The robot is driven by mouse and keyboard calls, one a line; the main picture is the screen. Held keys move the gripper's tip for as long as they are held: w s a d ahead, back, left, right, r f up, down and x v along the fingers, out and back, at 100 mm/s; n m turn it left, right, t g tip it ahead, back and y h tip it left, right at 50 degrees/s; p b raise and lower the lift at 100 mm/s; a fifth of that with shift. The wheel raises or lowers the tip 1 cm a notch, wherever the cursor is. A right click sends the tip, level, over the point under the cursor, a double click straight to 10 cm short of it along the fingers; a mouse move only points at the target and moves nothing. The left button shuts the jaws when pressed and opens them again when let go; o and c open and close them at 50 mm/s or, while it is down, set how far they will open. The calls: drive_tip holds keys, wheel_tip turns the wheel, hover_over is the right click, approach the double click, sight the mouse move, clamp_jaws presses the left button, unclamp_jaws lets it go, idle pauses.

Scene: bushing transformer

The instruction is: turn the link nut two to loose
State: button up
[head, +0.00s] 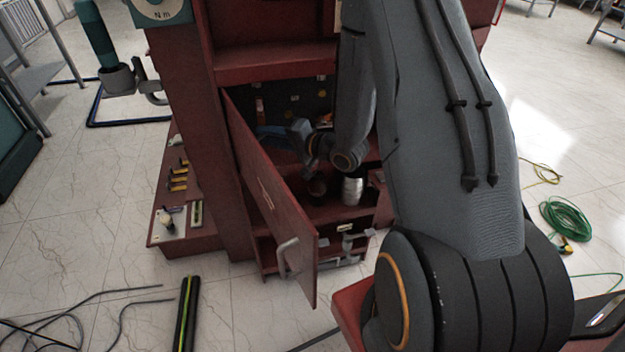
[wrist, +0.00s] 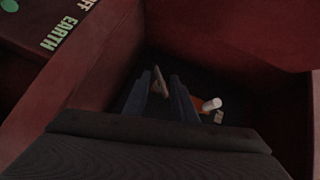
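My gripper (wrist: 162,98) shows in the wrist view as two dark bluish fingers with a gap between them. They look open. A small brownish elongated piece (wrist: 160,80) shows in the gap, seemingly beyond the fingertips; I cannot tell whether it is touched or whether it is part of a link. In the head view my arm reaches into the open compartment of the red cabinet (head: 275,68), and its end is partly hidden by its own links. I cannot pick out link nut two for certain in either view.
The cabinet door (head: 268,190) stands open on the left. A silver cylinder (head: 352,190) stands inside the compartment. A white cylinder (wrist: 212,104) lies right of the fingers. Red walls close in around the gripper, with a panel marked EARTH (wrist: 65,30) at upper left.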

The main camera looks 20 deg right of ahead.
drive_tip(key=shift+n+g+h, duration=0.3)
drive_tip(key=shift+n+h, duration=0.1)
drive_tip(key=shift+h, duration=0.2)
drive_tip(key=v, duration=0.7)
drive_tip(key=shift+d+f, duration=0.25)
drive_tip(key=shift+d, duration=0.15)
drive_tip(key=shift+w+d+n+g+h+p, duration=0.15)
drive_tip(key=shift+d+n+g+h+p, duration=0.15)
drive_tip(key=shift+h, duration=0.25)
drive_tip(key=shift+w+d+n+g+h+p, duration=0.1)
drive_tip(key=shift+d+n+g+h, duration=0.1)
drive_tip(key=shift+n+h, duration=0.3)
drive_tip(key=shift+s+d+r+n+g+h, duration=0.1)
drive_tip(key=shift+s+d+n+g+h, duration=0.15)
drive_tip(key=shift+g+h, duration=0.35)
drive_tip(key=s+a+r+n+g+h+p, duration=0.1)
drive_tip(key=s+a+r+n+g, duration=0.1)
drive_tip(key=s, duration=0.6)
drive_tip(key=s+a+r+n+g+h, duration=0.1)
drive_tip(key=s+r+g, duration=0.3)
drive_tip(key=s, duration=0.4)
drive_tip(key=s+a+r+n+g+h+p, duration=0.1)
drive_tip(key=s+a+r+n+g+h, duration=0.1)
drive_tip(key=s, duration=0.6)
drive_tip(key=shift+a+r+n+g+p, duration=0.4)
drive_tip(key=shift+r+g, duration=0.3)
drive_tip(key=shift+g, duration=0.2)
